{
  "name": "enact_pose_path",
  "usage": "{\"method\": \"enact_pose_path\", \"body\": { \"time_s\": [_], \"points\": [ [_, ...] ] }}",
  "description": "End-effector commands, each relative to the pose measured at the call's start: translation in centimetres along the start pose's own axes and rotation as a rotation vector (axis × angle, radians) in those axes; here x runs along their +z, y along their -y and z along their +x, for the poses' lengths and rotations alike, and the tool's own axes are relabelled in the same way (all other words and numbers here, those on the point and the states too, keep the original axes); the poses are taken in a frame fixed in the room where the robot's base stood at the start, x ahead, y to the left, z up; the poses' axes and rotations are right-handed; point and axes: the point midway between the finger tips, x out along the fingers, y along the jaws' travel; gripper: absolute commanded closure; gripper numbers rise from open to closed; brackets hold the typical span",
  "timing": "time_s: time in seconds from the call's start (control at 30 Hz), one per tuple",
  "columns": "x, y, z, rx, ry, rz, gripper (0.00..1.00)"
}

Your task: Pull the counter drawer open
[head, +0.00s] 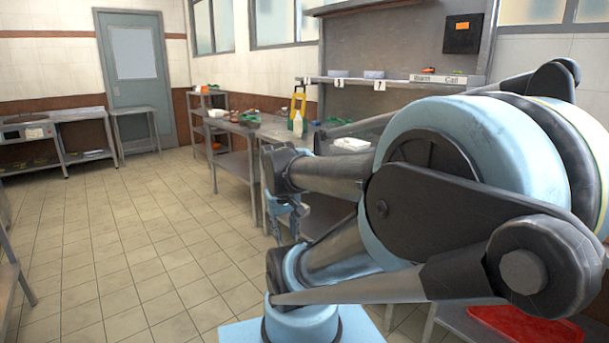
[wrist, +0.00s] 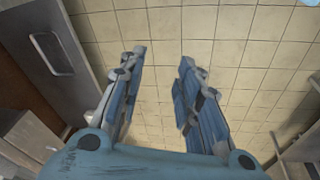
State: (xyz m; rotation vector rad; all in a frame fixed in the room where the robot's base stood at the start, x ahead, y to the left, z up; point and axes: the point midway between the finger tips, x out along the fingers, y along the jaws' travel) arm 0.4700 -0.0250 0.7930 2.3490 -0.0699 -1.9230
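My gripper (wrist: 160,75) is open and empty in the wrist view, with its two blue fingers apart over the tiled floor. A grey metal panel (wrist: 85,85) that looks like the counter drawer's front is at the upper left of that view. It carries an oblong handle (wrist: 52,53). The handle is left of my fingers and apart from them. In the head view my gripper (head: 289,216) hangs low beside the long counter, partly hidden by my arm. I cannot make out the drawer in the head view.
A red tray (head: 525,327) lies at the lower right. A door (head: 133,60) and side tables (head: 57,130) are at the back. The tiled floor on the left is clear.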

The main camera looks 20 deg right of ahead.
Motion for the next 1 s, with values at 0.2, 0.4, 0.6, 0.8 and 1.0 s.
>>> {"method": "enact_pose_path", "body": {
  "time_s": [0.2, 0.4, 0.6, 0.8, 1.0],
  "points": [
    [-5.9, -3.0, -1.7, 0.117, -0.005, -0.037, 0.69],
    [-11.4, -5.6, -2.6, 0.224, -0.009, -0.069, 0.69],
    [-17.1, -8.0, -2.8, 0.333, -0.013, -0.102, 0.69],
    [-23.0, -10.0, -2.5, 0.439, -0.017, -0.136, 0.69],
    [-28.8, -11.7, -1.5, 0.547, -0.022, -0.169, 0.69]
  ]
}}
